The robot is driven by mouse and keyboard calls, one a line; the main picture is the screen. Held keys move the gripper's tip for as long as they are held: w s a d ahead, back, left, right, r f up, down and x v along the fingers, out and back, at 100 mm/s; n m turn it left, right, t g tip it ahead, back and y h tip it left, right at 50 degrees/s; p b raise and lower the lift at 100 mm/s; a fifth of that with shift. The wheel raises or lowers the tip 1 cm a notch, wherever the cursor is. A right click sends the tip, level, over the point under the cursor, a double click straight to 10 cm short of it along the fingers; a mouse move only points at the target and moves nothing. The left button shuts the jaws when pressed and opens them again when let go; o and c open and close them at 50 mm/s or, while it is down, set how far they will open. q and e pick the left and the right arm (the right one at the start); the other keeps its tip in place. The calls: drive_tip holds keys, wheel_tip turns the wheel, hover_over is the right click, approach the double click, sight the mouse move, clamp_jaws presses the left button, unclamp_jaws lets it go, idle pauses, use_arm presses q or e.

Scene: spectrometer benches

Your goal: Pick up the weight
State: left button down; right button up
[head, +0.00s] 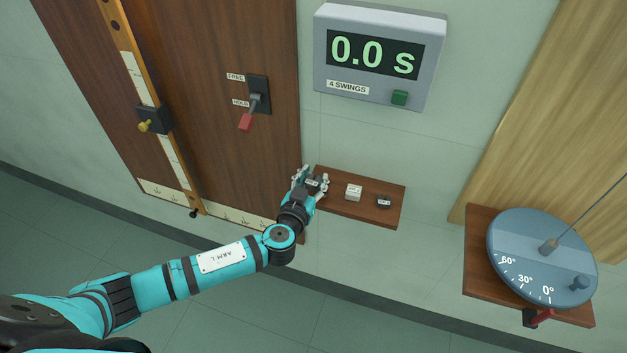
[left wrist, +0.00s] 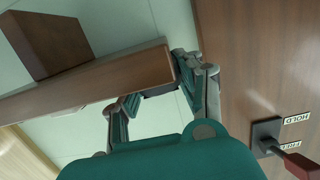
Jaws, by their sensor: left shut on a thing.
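A small dark weight (head: 313,184) with a pale label is at the left end of the wooden shelf (head: 335,207). My left gripper (head: 311,180) is shut on this weight, with its fingers to either side and partly covering it. I cannot tell whether the weight touches the shelf. In the left wrist view my gripper's fingers (left wrist: 160,95) reach to the end of the shelf, and the weight is mostly hidden. A white weight (head: 353,193) and another small dark weight (head: 384,201) stand farther right on the shelf. My right gripper is not in view.
A timer (head: 375,55) reading 0.0 s hangs on the wall above the shelf. A wooden panel with a red-handled FREE/HOLD lever (head: 247,121) is to the left. A round blue dial (head: 541,258) sits on another shelf at right.

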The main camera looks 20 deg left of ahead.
sight(314, 179)
use_arm(q)
drive_tip(key=shift+r, duration=0.1)
wheel_tip(314, 179, up, 4)
drive_tip(key=shift+d+f+b, duration=0.1)
drive_tip(key=shift+f+b, duration=0.15)
drive_tip(key=shift+b, duration=0.05)
drive_tip(key=s+d+r+b, duration=0.1)
drive_tip(key=s+d+b, duration=0.35)
drive_tip(key=s, duration=0.95)
drive_tip(key=s+a+r, duration=0.2)
drive_tip(key=s+a, duration=0.4)
drive_tip(key=s, duration=0.2)
drive_tip(key=shift+s+a+r+y+p, duration=0.25)
drive_tip(key=shift+a+r+y+p, duration=0.05)
drive_tip(key=shift+p, duration=0.05)
